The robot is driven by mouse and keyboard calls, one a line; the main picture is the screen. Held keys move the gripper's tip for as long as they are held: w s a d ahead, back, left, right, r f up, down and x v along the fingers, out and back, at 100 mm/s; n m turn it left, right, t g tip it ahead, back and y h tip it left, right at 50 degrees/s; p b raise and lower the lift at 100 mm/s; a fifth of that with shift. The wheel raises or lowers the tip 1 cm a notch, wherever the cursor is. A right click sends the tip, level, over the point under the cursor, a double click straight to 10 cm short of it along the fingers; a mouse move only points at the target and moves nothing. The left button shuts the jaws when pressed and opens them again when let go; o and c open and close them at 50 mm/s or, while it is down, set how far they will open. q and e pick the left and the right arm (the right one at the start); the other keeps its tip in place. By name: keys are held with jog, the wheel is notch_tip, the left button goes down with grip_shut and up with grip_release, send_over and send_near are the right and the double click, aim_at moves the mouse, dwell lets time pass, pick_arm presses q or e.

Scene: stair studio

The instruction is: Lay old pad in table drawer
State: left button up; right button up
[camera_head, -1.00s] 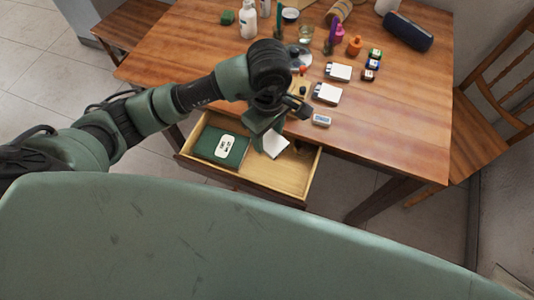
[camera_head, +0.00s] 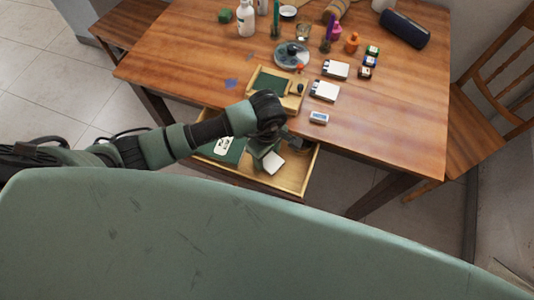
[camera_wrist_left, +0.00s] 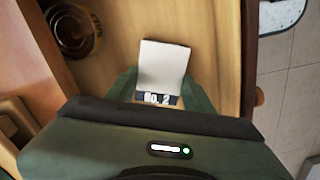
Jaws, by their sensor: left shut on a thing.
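The table drawer (camera_head: 293,178) is pulled open at the table's front. My left gripper (camera_head: 266,154) is shut on a small white pad (camera_head: 272,163) and holds it inside the drawer's outline. In the left wrist view the pad (camera_wrist_left: 162,66) lies between the green fingers, its dark end band reading "NO. 2". Bare drawer floor (camera_wrist_left: 212,50) shows around it. I cannot tell whether the pad touches the floor. A green item with a white label (camera_head: 224,147) lies in the drawer's left part, partly behind my arm. My right gripper is not in view.
A dark round thing (camera_wrist_left: 72,30) is at upper left in the wrist view. On the table (camera_head: 400,130) are two white pads (camera_head: 335,69) (camera_head: 325,90), a small grey device (camera_head: 319,117), a wooden tray (camera_head: 293,104) and several bottles. A chair (camera_head: 455,150) stands right.

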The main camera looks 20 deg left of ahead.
aim_at(267, 159)
pick_arm(q)
jog(key=shift+f, duration=0.15)
jog(key=o, duration=1.3)
jog(key=shift+o, duration=0.4)
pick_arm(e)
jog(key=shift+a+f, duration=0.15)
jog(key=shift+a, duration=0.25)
pick_arm(q)
jog(key=shift+r, duration=0.3)
notch_tip(267, 159, up, 12)
jog(key=b, duration=0.1)
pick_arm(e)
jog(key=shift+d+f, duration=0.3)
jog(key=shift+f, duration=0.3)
pick_arm(q)
jog(key=shift+f, duration=0.15)
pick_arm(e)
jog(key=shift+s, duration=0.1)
